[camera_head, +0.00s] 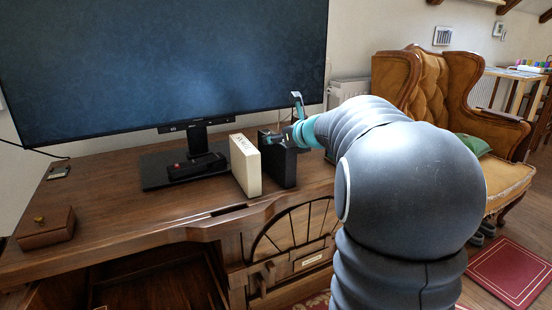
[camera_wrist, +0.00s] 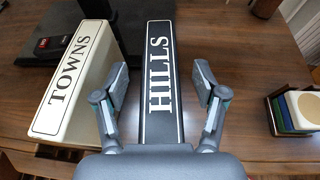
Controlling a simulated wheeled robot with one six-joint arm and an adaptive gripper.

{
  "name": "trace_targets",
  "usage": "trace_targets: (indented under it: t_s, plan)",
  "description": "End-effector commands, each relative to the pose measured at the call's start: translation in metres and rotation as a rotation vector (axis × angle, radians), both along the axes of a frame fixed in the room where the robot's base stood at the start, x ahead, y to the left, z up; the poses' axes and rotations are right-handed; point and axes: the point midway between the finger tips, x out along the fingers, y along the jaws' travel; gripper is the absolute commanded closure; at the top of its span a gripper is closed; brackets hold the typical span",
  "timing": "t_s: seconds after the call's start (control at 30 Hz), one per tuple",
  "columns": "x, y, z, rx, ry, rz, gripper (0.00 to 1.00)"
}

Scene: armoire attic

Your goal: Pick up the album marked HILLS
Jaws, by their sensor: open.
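The album marked HILLS (camera_wrist: 160,85) is dark with white letters on its spine. It stands upright on the desk, and in the head view the dark album (camera_head: 278,160) is partly behind my gripper. My gripper (camera_wrist: 162,88) is open, with one finger on each side of the HILLS spine in the wrist view; I cannot tell whether either finger touches it. In the head view my gripper (camera_head: 284,130) is at the album's top. A cream album marked TOWNS (camera_wrist: 72,85) stands just left of it, also seen in the head view (camera_head: 245,166).
The wooden desk (camera_head: 110,205) carries a large monitor (camera_head: 170,60) behind the albums, a dark object (camera_head: 196,166) on its stand, and a small wooden box (camera_head: 46,228) at left. In the wrist view, a small holder (camera_wrist: 297,110) with coloured items sits at right.

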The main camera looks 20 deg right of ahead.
Motion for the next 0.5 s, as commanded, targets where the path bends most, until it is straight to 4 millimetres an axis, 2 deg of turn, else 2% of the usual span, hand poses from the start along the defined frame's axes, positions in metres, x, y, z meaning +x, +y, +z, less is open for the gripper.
trace_targets:
  t_s: [0.1, 0.27, 0.3, 0.5]
  plan:
    - [0.0082, 0.0011, -0.0038, 0.0, 0.0, 0.0, 0.29]
    - [0.0081, 0.0008, -0.0033, 0.0, 0.0, -0.001, 0.29]
    - [0.0081, 0.0009, -0.0033, 0.0, 0.0, -0.001, 0.32]
    - [0.0079, 0.0009, -0.0032, 0.0, 0.0, -0.001, 0.82]
